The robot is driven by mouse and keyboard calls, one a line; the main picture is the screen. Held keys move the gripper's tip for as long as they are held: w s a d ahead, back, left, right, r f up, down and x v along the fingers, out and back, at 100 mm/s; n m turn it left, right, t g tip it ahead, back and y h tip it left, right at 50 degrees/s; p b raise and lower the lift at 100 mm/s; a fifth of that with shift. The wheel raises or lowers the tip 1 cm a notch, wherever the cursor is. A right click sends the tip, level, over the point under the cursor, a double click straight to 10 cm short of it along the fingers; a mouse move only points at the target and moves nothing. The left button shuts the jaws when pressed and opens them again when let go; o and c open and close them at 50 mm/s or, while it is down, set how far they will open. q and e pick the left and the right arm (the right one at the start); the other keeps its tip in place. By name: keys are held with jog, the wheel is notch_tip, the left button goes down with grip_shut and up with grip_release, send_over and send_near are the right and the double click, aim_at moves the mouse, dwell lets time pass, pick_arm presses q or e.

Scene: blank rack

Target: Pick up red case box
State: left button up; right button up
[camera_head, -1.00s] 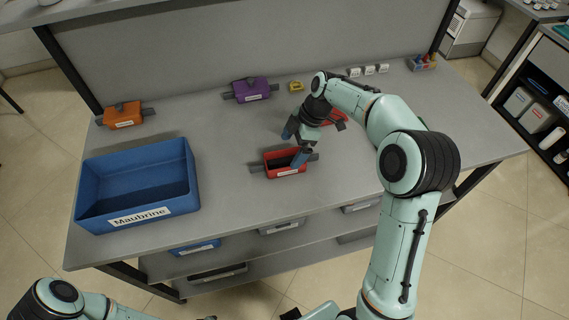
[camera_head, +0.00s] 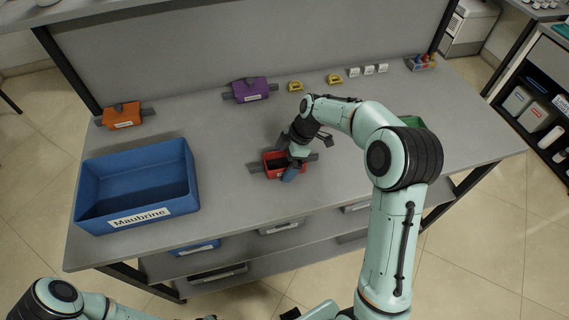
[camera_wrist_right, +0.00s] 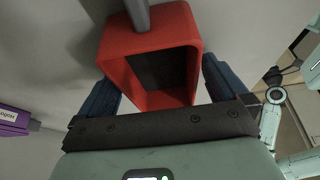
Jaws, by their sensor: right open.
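The red case box (camera_head: 270,169) lies on the grey table near its front middle, with dark grey bars at both ends. My right gripper (camera_head: 287,160) is over it and hides part of it. In the right wrist view the red case box (camera_wrist_right: 177,30) shows an open, dark inside. The blue fingers of my right gripper (camera_wrist_right: 160,90) are open, one on each side of the box. I cannot tell whether they touch it. My left arm shows at the bottom left, but its gripper is out of frame.
A large blue bin (camera_head: 185,205) labelled Maubrine stands left on the table. An orange case (camera_head: 122,114) and a purple case (camera_head: 250,89) are at the back. Yellow pieces (camera_head: 334,78), white blocks (camera_head: 369,69) and a partly hidden green item (camera_head: 412,121) are farther right.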

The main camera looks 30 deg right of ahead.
jog(key=shift+f, duration=0.1)
jog(key=c, duration=1)
jog(key=shift+c, duration=0.2)
